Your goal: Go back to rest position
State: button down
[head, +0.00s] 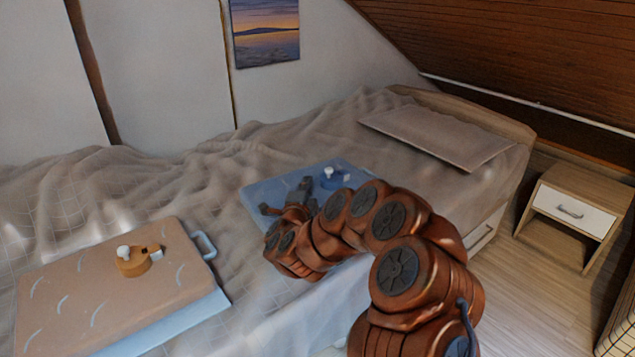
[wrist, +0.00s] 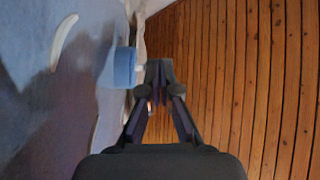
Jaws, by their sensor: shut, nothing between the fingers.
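My gripper (head: 285,198) is at the end of my red-brown arm, in front of a blue case (head: 262,191) on the bed in the head view. In the wrist view its dark fingers (wrist: 159,72) come together at the tips, with nothing held between them. My arm hides part of the blue case. A blue round piece with a white knob (head: 329,174) is on that case, just beyond the gripper; I cannot tell the exact gap.
A tan-topped case (head: 75,290) with a blue handle (head: 203,246) lies at the left of the bed. A wooden piece with a white knob (head: 132,262) is on it. A pillow (head: 435,137) lies at the back. A nightstand (head: 570,207) is at right, with open floor before it.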

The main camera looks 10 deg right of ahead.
jog(key=shift+w+a, duration=0.1)
jog(key=shift+a, duration=0.6)
jog(key=s+a+r+n+g+y+p, duration=0.1)
jog(key=s+a+r+n+y+p, duration=0.2)
jog(key=a+r+n+y+p, duration=0.45)
jog(key=s+a+r+n+g+y+p, duration=0.2)
jog(key=a+r+n+y+p, duration=0.15)
jog(key=a+r, duration=0.45)
jog(key=s+r+n+g+y+p, duration=0.2)
jog(key=s+r+n+g+p, duration=0.15)
jog(key=s+r, duration=0.35)
jog(key=s+d+r+n+g+h+p, duration=0.2)
jog(key=s+d, duration=0.5)
jog(key=s, duration=0.7)
jog(key=s+d+r+n+g+h+p, duration=0.2)
jog(key=s+d+r+g+p, duration=0.2)
jog(key=s+p, duration=0.5)
jog(key=s+d+r+n+g+h+p, duration=0.1)
jog(key=s+d+g+p, duration=0.4)
jog(key=s, duration=1.6)
jog(key=d+r+n+g, duration=0.1)
jog(key=d, duration=0.4)
jog(key=shift+s+r+h, duration=0.15)
jog(key=shift+r+h, duration=0.25)
jog(key=shift+g, duration=0.25)
